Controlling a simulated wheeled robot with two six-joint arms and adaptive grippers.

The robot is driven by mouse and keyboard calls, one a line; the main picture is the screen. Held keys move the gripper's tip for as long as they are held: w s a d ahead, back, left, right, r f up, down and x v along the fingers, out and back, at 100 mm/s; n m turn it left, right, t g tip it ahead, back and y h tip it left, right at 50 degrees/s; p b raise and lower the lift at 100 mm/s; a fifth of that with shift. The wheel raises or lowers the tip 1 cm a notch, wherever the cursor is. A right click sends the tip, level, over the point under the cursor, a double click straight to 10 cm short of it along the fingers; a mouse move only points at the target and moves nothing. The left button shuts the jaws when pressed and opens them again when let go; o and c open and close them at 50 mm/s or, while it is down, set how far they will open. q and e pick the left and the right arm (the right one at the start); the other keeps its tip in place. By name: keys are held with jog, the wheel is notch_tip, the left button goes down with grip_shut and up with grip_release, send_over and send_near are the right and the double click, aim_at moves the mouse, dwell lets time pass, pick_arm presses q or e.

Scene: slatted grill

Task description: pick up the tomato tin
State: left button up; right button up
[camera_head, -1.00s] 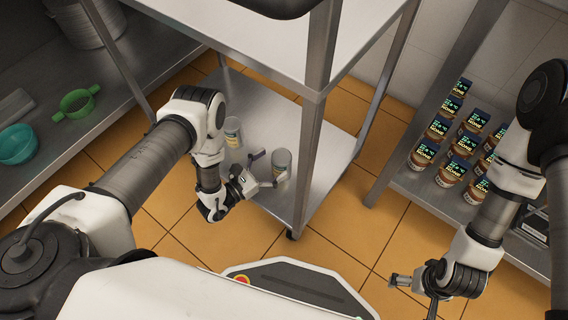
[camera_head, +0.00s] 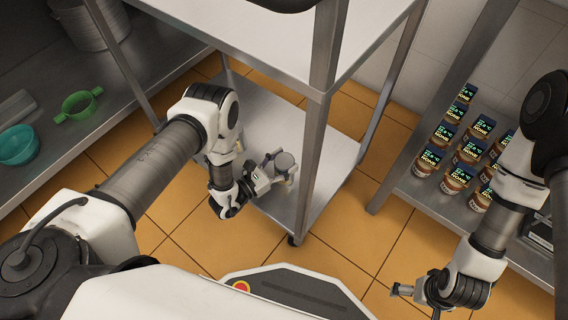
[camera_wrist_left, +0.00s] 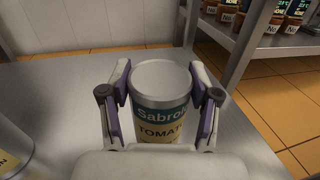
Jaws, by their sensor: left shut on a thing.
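The tomato tin (camera_wrist_left: 162,112) stands upright in the left wrist view, with a pale lid and a label reading "TOMAT". It also shows in the head view (camera_head: 284,162), partly covered by my gripper. My left gripper (camera_wrist_left: 163,88) has one finger on each side of the tin and is shut on it; in the head view this gripper (camera_head: 279,170) is over the lower shelf. I cannot tell whether the tin is clear of the shelf. My right gripper (camera_head: 403,287) is low at the right, away from the tin; its jaw opening is unclear.
Another tin (camera_wrist_left: 12,155) stands at the left edge of the wrist view. The lower steel shelf (camera_head: 262,112) lies beneath an upper shelf (camera_head: 260,30), with a metal post (camera_head: 311,165) close right of my left gripper. Several jars (camera_head: 468,150) stand on the right rack.

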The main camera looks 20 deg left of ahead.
pick_arm(q)
notch_tip(320, 180, up, 4)
jog(key=shift+s+a+f+p, duration=0.1)
jog(key=shift+s+a+p, duration=0.05)
jog(key=shift+p, duration=1)
jog(key=r+p+v, duration=0.1)
jog(key=p+v, duration=0.8)
jog(key=v, duration=0.6)
jog(key=shift+s+a+p, duration=0.15)
jog(key=shift+a+p, duration=0.1)
jog(key=shift+p, duration=0.15)
notch_tip(320, 180, up, 5)
jog(key=p, duration=0.5)
